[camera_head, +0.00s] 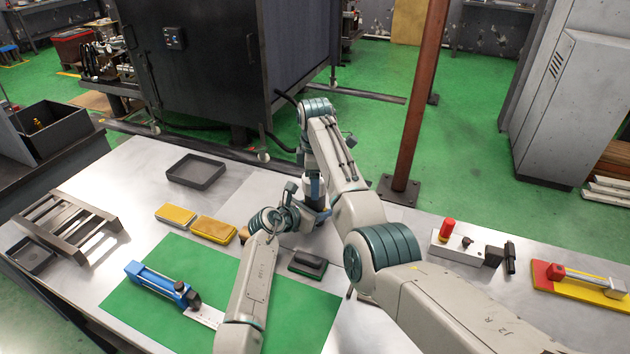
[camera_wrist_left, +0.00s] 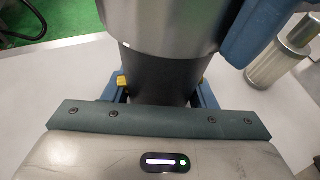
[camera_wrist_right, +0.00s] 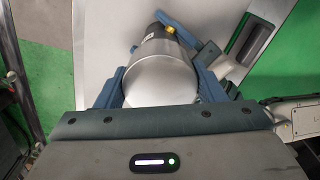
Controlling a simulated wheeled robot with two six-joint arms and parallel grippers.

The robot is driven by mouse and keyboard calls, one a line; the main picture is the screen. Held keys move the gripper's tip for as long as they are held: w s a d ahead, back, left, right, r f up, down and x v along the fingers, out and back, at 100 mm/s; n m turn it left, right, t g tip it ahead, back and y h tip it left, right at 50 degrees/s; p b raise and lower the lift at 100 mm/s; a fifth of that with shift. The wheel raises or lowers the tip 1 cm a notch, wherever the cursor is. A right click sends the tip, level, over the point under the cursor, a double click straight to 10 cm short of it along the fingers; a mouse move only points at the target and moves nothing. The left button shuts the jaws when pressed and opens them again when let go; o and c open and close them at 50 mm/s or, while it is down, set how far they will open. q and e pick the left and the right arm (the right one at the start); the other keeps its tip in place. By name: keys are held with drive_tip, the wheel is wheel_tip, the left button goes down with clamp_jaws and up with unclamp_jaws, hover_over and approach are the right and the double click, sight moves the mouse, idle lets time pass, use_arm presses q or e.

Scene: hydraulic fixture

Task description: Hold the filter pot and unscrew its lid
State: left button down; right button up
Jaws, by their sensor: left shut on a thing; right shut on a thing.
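The filter pot stands upright on the table, with a dark grey body (camera_wrist_left: 165,78) and a wide silver lid (camera_wrist_left: 172,22) on top. My left gripper (camera_wrist_left: 163,92) is shut around the dark body, below the lid. My right gripper (camera_wrist_right: 158,85) is shut on the lid from above, its blue fingers on either side of it; the lid's round top (camera_wrist_right: 160,82) faces the right wrist camera. In the head view both arms meet at the pot and hide most of it. I cannot tell whether the lid's thread is loose.
A metal mesh cylinder (camera_wrist_left: 283,58) stands close beside the pot. A black-topped block (camera_head: 308,264), yellow-topped boxes (camera_head: 213,229) and a blue tool (camera_head: 160,283) lie nearby. A grey tray (camera_head: 196,171) sits left of the arms. A rusty post (camera_head: 418,110) stands behind the table.

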drive_tip(key=shift+w+d+r, duration=0.1)
drive_tip(key=shift+r, duration=0.15)
idle(0.5)
drive_tip(key=shift+r, duration=0.9)
drive_tip(key=shift+r, duration=2)
use_arm(q)
drive_tip(key=c, duration=0.5)
unclamp_jaws()
